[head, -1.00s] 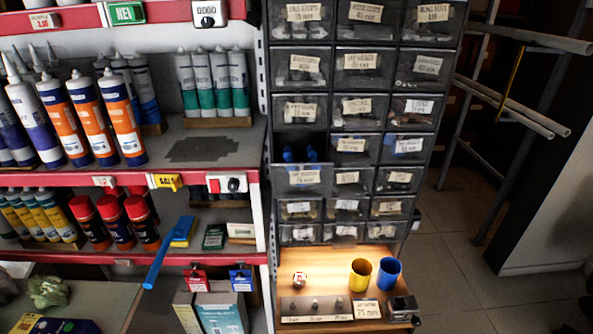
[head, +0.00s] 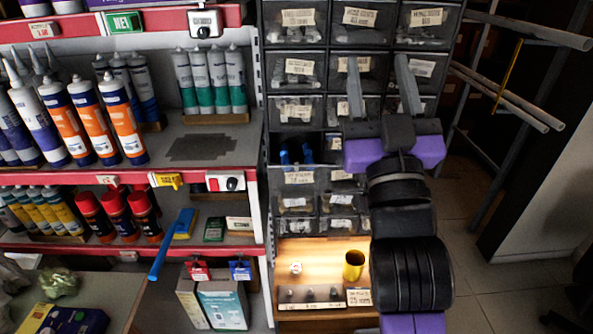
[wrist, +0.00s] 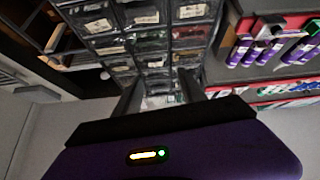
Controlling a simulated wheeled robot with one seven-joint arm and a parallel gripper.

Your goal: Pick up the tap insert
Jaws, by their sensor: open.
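My gripper (head: 381,88) is raised in front of the drawer cabinet (head: 325,52), fingers pointing up, open and empty. In the wrist view my gripper (wrist: 160,90) also shows apart fingers with nothing between them. I cannot tell for certain which thing is the tap insert. A small red and white piece (head: 295,268) lies on the lit wooden tray (head: 320,258), below and left of my gripper. Blue pieces (head: 307,154) stand in a pulled-out drawer (head: 299,177). Small grey pieces (head: 309,294) sit in a row at the tray's front.
A yellow cup (head: 353,265) stands on the tray beside my arm. Shelves with cartridges (head: 113,103) and a blue-handled tool (head: 170,245) jutting forward are at left. A rack with pipes (head: 510,95) is at right.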

